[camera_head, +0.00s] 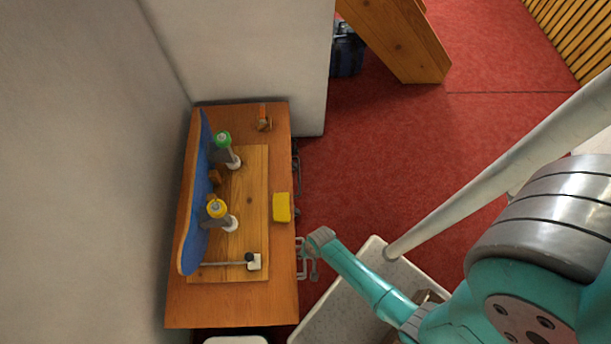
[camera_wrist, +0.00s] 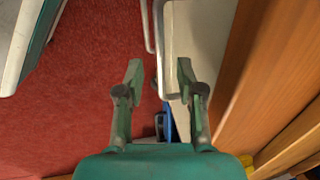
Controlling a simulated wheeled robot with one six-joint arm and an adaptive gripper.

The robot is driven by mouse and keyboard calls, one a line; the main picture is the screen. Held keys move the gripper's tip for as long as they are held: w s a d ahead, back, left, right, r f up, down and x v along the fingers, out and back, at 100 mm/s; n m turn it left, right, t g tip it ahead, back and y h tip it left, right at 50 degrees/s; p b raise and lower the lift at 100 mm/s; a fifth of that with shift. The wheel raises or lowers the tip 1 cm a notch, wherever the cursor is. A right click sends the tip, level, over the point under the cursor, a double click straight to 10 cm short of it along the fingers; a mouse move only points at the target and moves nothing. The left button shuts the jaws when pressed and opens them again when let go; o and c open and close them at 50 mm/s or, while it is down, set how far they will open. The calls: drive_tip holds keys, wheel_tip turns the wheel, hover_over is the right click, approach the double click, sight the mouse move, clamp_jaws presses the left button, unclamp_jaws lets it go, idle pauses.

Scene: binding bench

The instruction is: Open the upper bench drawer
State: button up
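The wooden bench (camera_head: 282,307) stands against the wall at left in the head view. Grey metal handles (camera_head: 301,257) stick out from its right side. In the wrist view, a pale drawer front (camera_wrist: 205,40) lies below the wooden bench edge, with a bent metal handle bar (camera_wrist: 160,45) in front of it. My gripper (camera_wrist: 159,78) is open, its two fingers apart, with the bar showing between and beyond the fingertips. I cannot tell whether they touch it. In the head view my arm reaches to the bench's right side; the drawer fronts are hidden by the top.
Red carpet (camera_head: 400,160) lies open to the right. A wooden beam (camera_head: 400,40) stands at the back.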

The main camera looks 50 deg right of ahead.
drive_tip(key=shift+w+a+f, duration=0.1)
drive_tip(key=shift+f, duration=0.55)
drive_tip(key=shift+w+a+f, duration=0.1)
drive_tip(key=shift+f, duration=0.55)
clamp_jaws()
